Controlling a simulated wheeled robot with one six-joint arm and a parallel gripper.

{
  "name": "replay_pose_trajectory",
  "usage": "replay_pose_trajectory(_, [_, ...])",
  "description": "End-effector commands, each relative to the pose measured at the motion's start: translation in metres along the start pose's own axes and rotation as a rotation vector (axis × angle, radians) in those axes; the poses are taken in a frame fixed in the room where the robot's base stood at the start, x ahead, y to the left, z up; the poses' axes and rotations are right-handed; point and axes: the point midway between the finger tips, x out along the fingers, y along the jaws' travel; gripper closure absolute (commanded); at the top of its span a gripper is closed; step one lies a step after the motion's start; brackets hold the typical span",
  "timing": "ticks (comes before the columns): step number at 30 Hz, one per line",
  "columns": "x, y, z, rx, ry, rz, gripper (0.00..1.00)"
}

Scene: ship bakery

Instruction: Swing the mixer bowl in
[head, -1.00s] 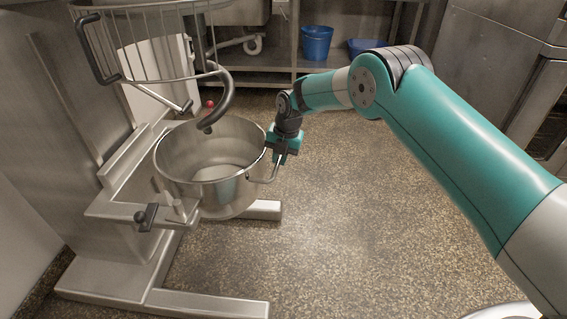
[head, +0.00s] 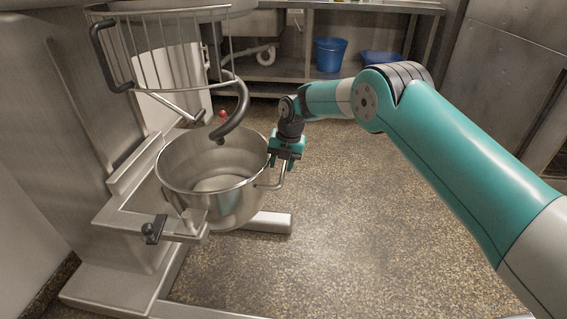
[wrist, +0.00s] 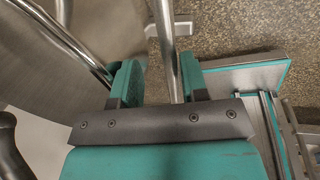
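The steel mixer bowl (head: 212,208) stands upright at the mixer's carrier (head: 125,212), with much of it out to the right of the carrier's front arm. A bent rod handle (head: 274,184) sticks out from its right side. My gripper (head: 286,165) is at this handle. In the wrist view, the handle rod (wrist: 166,38) runs between the two teal fingers of my gripper (wrist: 160,80). It is close to the right finger, with a visible gap to the left finger. The bowl wall (wrist: 50,62) is at the left there.
The dark mixing hook (head: 238,112) hangs above the bowl's back part, with the wire guard (head: 160,42) over it. A black knob (head: 153,229) sits on the carrier's front arm. The mixer's foot (head: 268,222) extends under the bowl. Speckled floor to the right is clear.

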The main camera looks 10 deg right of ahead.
Motion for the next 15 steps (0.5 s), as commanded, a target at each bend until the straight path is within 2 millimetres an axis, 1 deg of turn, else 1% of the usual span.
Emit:
replay_pose_trajectory(3, [-0.001, -0.004, 0.001, 0.008, 0.0, -0.002, 0.6])
replay_pose_trajectory(9, [-0.005, -0.005, 0.002, 0.011, 0.0, -0.003, 0.6])
replay_pose_trajectory(11, [-0.011, -0.004, 0.002, 0.011, -0.001, -0.003, 0.6])
replay_pose_trajectory(13, [-0.022, -0.004, 0.002, 0.011, 0.0, -0.003, 0.6])
replay_pose_trajectory(15, [-0.037, -0.004, 0.002, 0.01, -0.001, -0.003, 0.6])
